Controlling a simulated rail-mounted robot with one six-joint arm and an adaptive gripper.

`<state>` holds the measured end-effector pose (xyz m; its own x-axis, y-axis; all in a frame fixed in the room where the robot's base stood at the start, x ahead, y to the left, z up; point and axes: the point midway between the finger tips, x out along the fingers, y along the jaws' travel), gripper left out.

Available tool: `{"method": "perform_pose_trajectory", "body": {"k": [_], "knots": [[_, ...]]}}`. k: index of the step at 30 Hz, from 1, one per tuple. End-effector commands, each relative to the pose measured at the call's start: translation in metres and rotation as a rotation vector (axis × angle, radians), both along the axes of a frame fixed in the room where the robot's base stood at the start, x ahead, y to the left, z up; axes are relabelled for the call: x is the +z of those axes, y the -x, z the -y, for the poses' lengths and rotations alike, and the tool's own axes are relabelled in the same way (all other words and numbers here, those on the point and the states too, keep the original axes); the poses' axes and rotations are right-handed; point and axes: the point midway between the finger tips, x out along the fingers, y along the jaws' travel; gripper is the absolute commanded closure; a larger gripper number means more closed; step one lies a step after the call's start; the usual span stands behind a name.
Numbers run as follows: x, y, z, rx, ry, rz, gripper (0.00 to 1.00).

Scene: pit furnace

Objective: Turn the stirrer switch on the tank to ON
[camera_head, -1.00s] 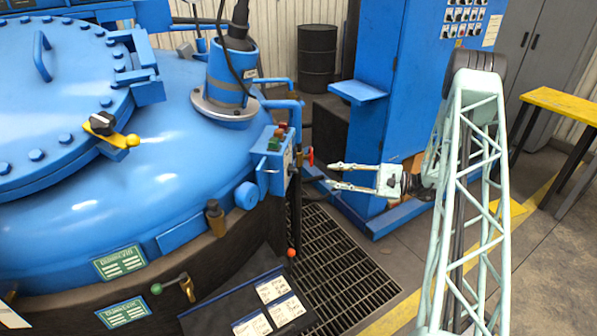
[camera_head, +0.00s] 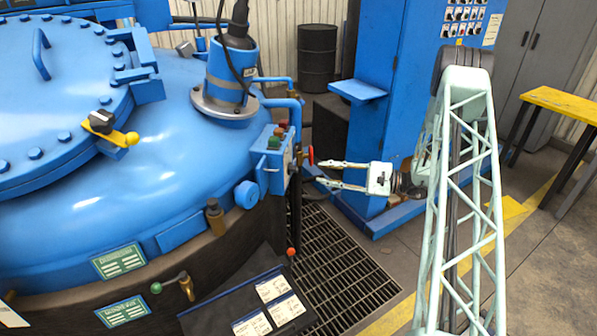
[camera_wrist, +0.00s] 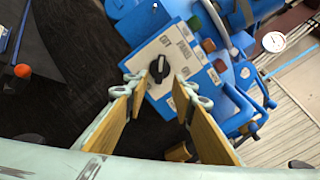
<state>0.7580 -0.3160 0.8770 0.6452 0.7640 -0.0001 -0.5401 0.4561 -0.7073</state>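The stirrer switch is a black rotary knob (camera_wrist: 159,68) on a white lettered plate (camera_wrist: 172,50) on the blue control box, seen in the wrist view. The lettering is too small to read surely, so I cannot tell its setting. In the head view the control box (camera_head: 270,170) is on the side of the blue tank (camera_head: 160,130), and its switch face is turned away. My gripper (camera_head: 318,174) is open and empty, just right of the box. In the wrist view its fingertips (camera_wrist: 159,84) stand on either side of the knob, apparently short of it.
Red and green buttons (camera_head: 276,137) top the box. A red handle (camera_head: 311,155) is close to my upper fingertip. Blue pipes (camera_head: 283,103) run behind. A blue cabinet (camera_head: 395,90) stands behind my gripper. A floor grating (camera_head: 345,270) lies below.

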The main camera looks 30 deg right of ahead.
Motion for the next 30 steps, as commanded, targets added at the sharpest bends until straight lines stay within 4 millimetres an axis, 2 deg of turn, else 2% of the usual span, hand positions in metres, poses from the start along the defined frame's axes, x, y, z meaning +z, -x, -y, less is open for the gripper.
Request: {"method": "perform_pose_trajectory", "body": {"k": [18,30], "knots": [[0.000,-0.048,-0.058,0.002,-0.001,0.000,0.76],[0.000,-0.065,-0.077,0.000,0.000,0.000,0.76]]}}
